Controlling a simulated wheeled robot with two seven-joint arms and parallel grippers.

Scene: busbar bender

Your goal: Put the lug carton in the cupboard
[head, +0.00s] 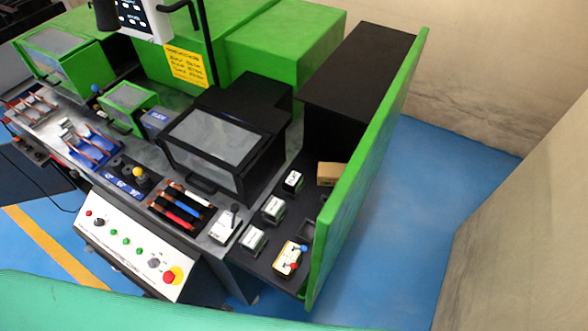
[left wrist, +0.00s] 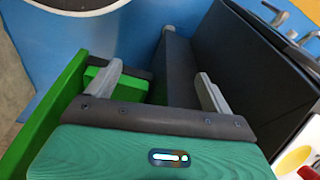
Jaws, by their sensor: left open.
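A small tan carton (head: 331,174), likely the lug carton, sits on the black tray at the right end of the machine, against the tall green panel. A black cabinet with a grey window and a front handle (head: 213,141) stands left of it and looks shut. I cannot tell whether this is the cupboard. My left gripper (left wrist: 158,90) is open, with nothing between its fingers, in the left wrist view. It is not seen in the head view. My right gripper is not in view.
The tall green panel (head: 368,170) edges the black tray on the right. Several small boxes and a switch block (head: 290,258) occupy the tray. A white control panel (head: 136,251) slopes at the front. Blue floor (head: 455,165) is clear at right.

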